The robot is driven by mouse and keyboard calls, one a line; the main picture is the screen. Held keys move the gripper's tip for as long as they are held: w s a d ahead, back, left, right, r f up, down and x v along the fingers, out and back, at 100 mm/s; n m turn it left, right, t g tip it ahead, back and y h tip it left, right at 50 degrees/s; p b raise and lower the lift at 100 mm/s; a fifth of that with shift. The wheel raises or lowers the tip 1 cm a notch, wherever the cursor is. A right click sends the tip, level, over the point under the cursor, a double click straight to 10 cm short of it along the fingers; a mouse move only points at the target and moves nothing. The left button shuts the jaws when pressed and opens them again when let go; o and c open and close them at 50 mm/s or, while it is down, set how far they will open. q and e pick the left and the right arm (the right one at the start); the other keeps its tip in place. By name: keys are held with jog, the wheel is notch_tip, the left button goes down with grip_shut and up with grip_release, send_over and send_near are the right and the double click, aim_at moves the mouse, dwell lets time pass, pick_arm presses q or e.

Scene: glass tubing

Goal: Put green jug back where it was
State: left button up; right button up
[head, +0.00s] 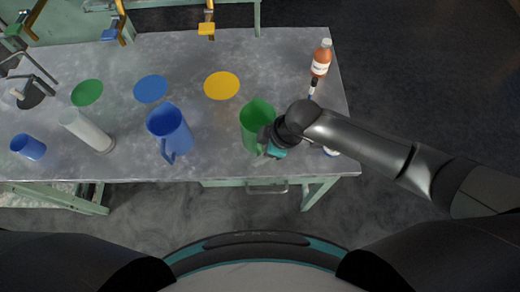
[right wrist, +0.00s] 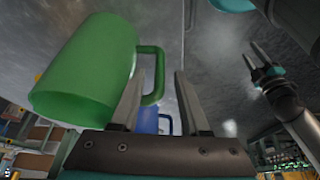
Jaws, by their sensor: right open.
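The green jug (head: 256,122) stands on the grey table, just below and right of the yellow disc (head: 221,85) in the head view. My right gripper (head: 268,143) is at the jug's handle side. In the right wrist view, the green jug (right wrist: 92,65) is close, and its handle reaches between the spread fingers of my right gripper (right wrist: 158,103). Contact with the handle cannot be told. The green disc (head: 87,92) lies bare at the table's left. My left gripper (right wrist: 259,60) shows only at the right of the right wrist view; its opening is unclear.
A blue jug (head: 169,130) stands left of the green jug, below a blue disc (head: 150,89). A white cylinder (head: 87,131) and a blue cup (head: 28,147) are further left. An orange-brown bottle (head: 321,59) stands at the back right. The table's front edge is close.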

jog(key=shift+r, duration=0.25)
jog(key=p+v, duration=0.2)
jog(key=v, duration=1)
jog(key=shift+f, duration=0.15)
